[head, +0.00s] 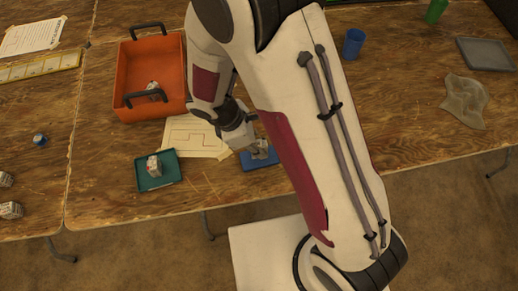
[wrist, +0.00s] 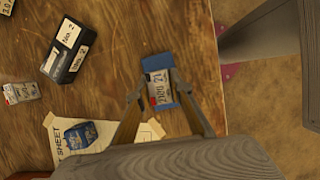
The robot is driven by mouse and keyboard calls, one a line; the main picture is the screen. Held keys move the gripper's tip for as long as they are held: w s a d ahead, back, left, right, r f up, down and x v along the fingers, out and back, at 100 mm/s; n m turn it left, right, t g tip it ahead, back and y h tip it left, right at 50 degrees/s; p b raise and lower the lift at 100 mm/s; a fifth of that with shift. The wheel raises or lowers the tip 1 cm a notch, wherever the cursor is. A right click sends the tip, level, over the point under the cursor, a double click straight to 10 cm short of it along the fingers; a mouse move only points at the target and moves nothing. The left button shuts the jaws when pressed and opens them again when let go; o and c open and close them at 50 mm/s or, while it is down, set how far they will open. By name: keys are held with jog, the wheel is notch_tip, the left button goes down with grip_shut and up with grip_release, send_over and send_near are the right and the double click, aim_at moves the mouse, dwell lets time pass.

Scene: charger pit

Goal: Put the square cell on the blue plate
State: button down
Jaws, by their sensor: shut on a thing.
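The blue plate (head: 248,165) lies near the front edge of the table, partly hidden by my gripper (head: 257,149). It also shows in the wrist view (wrist: 156,62). In the wrist view my gripper (wrist: 160,89) is shut on a pale, boxy cell (wrist: 159,88) with dark print and a red mark. The cell is over the plate; I cannot tell whether it touches it. Its shape, square or not, is hard to make out between the fingers. Another pale cell (head: 154,166) stands on a teal tray (head: 172,177) left of the plate.
An orange crate (head: 127,62) with black handles stands behind, a pale item inside. A paper sheet (head: 190,138) lies beside the plate. A blue cup (head: 353,43), grey tray (head: 487,54) and crumpled clear sheet (head: 464,102) are right. A black labelled box (wrist: 69,51) shows in the wrist view.

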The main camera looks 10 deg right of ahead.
jog(key=shift+f, duration=1.4)
jog(key=shift+f, duration=0.15)
jog(key=c, duration=1.8)
grip_release()
jog(key=shift+v, duration=6.2)
jog(key=shift+d, duration=0.1)
